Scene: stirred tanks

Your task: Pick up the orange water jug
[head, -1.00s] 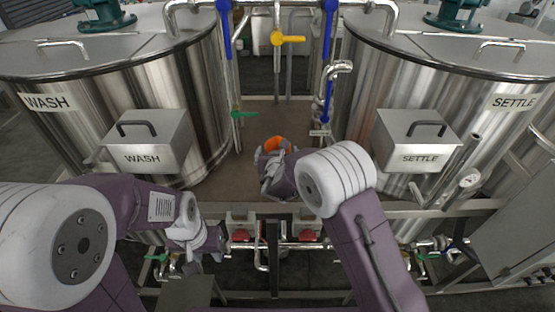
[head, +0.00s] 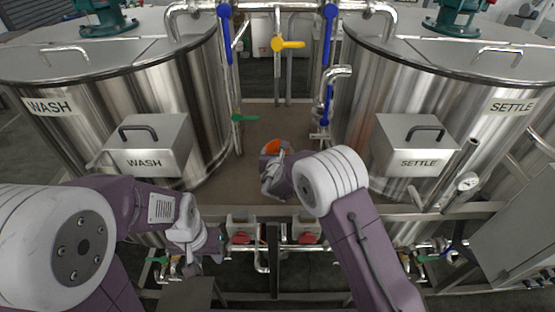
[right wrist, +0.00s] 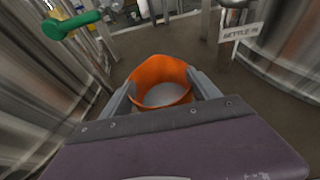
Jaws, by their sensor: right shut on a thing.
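The orange water jug (head: 272,146) is between the two steel tanks in the head view, mostly hidden behind my right gripper (head: 270,158). The right wrist view shows the jug (right wrist: 158,72) from above, with its open top and pale inside. The fingers of my right gripper (right wrist: 160,97) lie on both sides of the jug and are shut on it. I cannot tell whether the jug touches the brown deck. My left gripper (head: 212,243) hangs low at the left, below the deck edge, away from the jug; its fingers are too small to read.
The WASH tank (head: 95,90) stands left and the SETTLE tank (head: 455,90) right, each with a labelled box in front. Pipes with blue, yellow and green valve handles (head: 287,44) rise behind. The brown deck (head: 262,125) between the tanks has a narrow clear strip.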

